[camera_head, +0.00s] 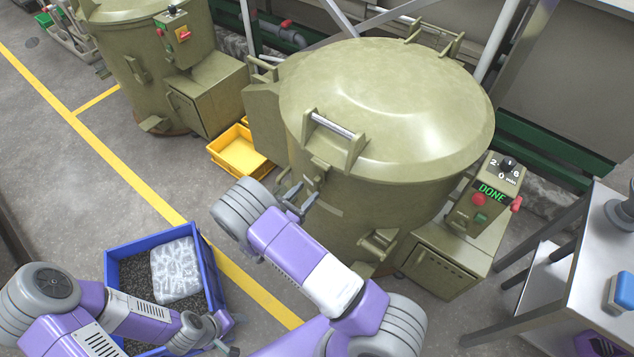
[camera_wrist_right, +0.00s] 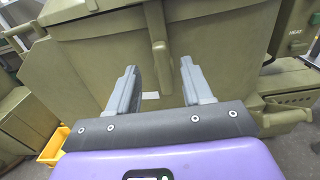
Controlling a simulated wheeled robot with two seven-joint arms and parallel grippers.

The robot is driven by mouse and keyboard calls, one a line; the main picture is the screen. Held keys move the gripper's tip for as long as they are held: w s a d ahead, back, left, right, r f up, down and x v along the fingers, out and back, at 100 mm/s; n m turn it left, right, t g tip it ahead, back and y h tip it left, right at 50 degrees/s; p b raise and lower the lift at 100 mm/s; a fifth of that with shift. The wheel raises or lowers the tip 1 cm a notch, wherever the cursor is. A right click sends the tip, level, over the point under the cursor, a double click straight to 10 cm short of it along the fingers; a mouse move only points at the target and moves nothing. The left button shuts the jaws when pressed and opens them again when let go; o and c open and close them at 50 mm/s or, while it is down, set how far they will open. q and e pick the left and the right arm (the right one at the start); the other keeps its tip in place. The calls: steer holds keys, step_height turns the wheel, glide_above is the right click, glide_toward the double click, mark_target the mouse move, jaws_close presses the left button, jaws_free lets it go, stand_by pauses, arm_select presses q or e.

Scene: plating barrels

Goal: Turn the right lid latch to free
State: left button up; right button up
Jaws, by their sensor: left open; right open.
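The lid latch (camera_head: 315,172) is an olive lever on the front of the right barrel (camera_head: 350,205), just below the lid's front handle. In the right wrist view the lever (camera_wrist_right: 160,62) hangs roughly upright against the barrel wall, beyond the fingertips and between their lines. My left gripper (camera_head: 228,336) is open at the right edge of the blue crate, low in the head view.
The blue crate (camera_head: 209,262) holds dark granules and a clear bag (camera_head: 175,270). A yellow tray (camera_head: 238,155) lies left of the barrel. The control box (camera_head: 484,200) at its right reads DONE. A bracket (camera_head: 378,243) juts from the barrel's front. A metal table (camera_head: 600,265) stands at right.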

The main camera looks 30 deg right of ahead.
mark_target(315, 185)
steer(key=b+x, duration=0.1)
steer(key=x, duration=0.5)
steer(key=shift+s+d+f, duration=0.1)
steer(key=shift+c, duration=0.4)
jaws_close()
